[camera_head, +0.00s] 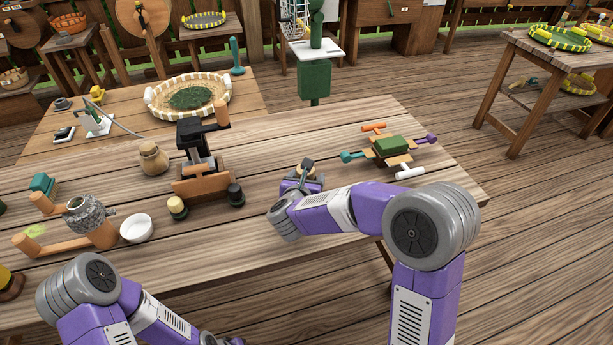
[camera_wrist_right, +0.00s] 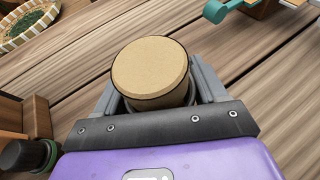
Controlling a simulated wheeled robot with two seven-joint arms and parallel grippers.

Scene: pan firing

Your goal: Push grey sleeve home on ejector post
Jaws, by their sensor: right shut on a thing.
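My right gripper (camera_wrist_right: 152,90) is shut on a short cylinder with a flat tan top (camera_wrist_right: 150,70). The cylinder sits between the two grey fingers, and its lower part is hidden by the gripper body. In the head view my right gripper (camera_head: 301,180) is low over the middle of the near table, partly hidden by my forearm. I cannot clearly make out a grey sleeve or an ejector post, or whether the held cylinder is either one. My left arm comes in at the bottom left, and its gripper is out of the picture.
A wooden stand with a black upright (camera_head: 203,180) is left of my right gripper. A green block on a wooden holder with coloured handles (camera_head: 391,146) is to the right. A mottled jar (camera_head: 88,216) and white bowl (camera_head: 137,228) stand at the left. Bare tabletop lies between.

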